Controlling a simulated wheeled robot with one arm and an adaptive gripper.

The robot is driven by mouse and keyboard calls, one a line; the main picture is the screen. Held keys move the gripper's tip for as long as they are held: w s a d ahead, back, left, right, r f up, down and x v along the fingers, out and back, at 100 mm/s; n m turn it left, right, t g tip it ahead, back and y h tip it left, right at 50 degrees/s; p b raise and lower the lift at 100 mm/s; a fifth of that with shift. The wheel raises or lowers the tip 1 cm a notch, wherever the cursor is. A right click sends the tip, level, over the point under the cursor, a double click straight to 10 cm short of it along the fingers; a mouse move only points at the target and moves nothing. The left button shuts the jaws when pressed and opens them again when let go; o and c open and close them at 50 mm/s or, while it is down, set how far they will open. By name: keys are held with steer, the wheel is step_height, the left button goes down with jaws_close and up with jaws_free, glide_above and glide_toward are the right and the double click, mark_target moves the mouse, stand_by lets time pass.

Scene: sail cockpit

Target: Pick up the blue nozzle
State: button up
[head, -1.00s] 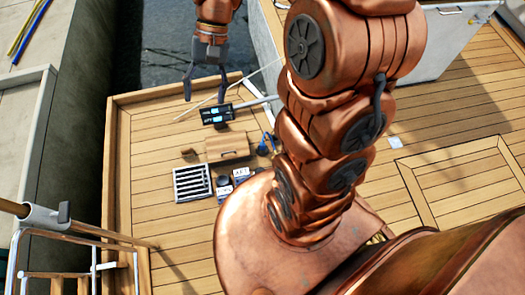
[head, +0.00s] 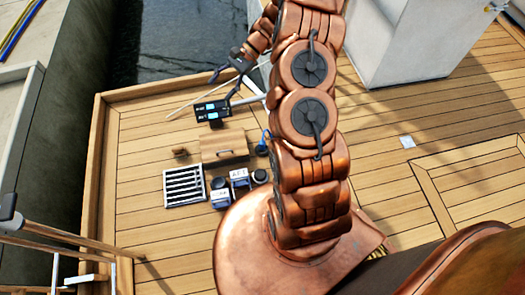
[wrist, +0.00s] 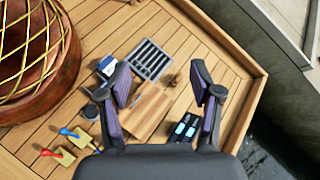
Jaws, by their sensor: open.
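A small blue thing (head: 262,147), which I take for the blue nozzle, stands on the deck just right of a wooden box, beside my arm in the head view. Its exact shape is too small to tell. My gripper (head: 222,90) is above the far part of the deck, up and left of the nozzle in the head view. In the wrist view my gripper (wrist: 160,80) is open and empty, its fingers wide apart over the wooden box.
Near the nozzle are the wooden box (head: 223,146), a black display (head: 213,111), a slatted grate (head: 184,186) and blue-and-white tubs (head: 220,194). Blue-handled (wrist: 68,132) and red-handled (wrist: 48,153) valves show in the wrist view. Deck left of the grate is clear; a wooden edge (head: 100,170) bounds it.

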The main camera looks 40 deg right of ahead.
steer(key=d+f+m+t+b, duration=0.25)
steer(key=d+f+b, duration=0.2)
steer(key=f, duration=0.75)
steer(key=d+f+m+t+b, duration=0.1)
steer(key=d+f+m+b, duration=0.2)
steer(key=d+f, duration=0.55)
steer(key=m+t+b, duration=0.2)
steer(key=m+b, duration=0.2)
steer(key=b, duration=0.2)
glide_toward(262, 144)
step_height(262, 144, down, 3)
steer(key=w+a, duration=0.1)
steer(key=w, duration=0.1)
steer(key=shift+s+b+x, duration=0.2)
steer(key=shift+b+x, duration=1.9)
steer(key=shift+x, duration=1.8)
steer(key=shift+c, duration=0.3)
steer(key=shift+a, duration=0.1)
jaws_close()
